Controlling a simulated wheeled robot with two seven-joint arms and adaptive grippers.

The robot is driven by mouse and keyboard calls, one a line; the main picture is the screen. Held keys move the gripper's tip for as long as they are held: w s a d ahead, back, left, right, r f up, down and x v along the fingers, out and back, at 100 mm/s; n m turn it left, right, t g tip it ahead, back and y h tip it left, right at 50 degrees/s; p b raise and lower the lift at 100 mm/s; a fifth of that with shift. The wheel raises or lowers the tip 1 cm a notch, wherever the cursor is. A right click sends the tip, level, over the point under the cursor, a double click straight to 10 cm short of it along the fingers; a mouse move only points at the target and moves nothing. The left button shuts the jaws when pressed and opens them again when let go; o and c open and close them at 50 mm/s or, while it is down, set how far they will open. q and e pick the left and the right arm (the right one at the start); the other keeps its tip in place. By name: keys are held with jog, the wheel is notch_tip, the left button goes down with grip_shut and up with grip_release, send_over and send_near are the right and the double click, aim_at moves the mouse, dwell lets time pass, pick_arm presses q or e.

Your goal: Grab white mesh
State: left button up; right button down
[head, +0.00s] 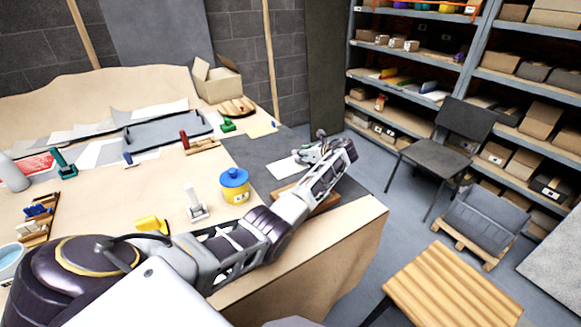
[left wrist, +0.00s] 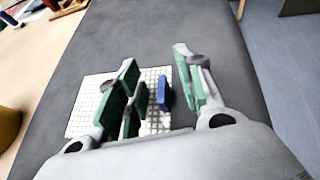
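The white mesh (left wrist: 88,103) is a flat, pale square-grid panel on a dark grey mat (left wrist: 150,25). It also shows as a white sheet in the head view (head: 286,168). My left gripper (left wrist: 156,68) is open, with green-padded fingers apart. In the left wrist view, the left finger overlaps the mesh and the right finger is over bare mat. A small blue piece (left wrist: 164,93) shows between the fingers at the mesh's right side. Contact cannot be told. My left gripper is at the far end of my arm in the head view (head: 322,147). My right gripper is not in view.
A yellow pot with a blue lid (head: 235,186) stands beside my left arm. A green clamp (head: 228,126), a cardboard box (head: 217,81) and a grey tray (head: 167,130) are on the bench. A chair (head: 440,145) and shelves stand to the right.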

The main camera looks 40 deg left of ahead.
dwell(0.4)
pick_arm(q)
grip_shut()
jog(key=shift+r, duration=0.1)
notch_tip(320, 180, up, 10)
jog(key=shift+p, duration=0.35)
dwell(0.5)
dwell(0.4)
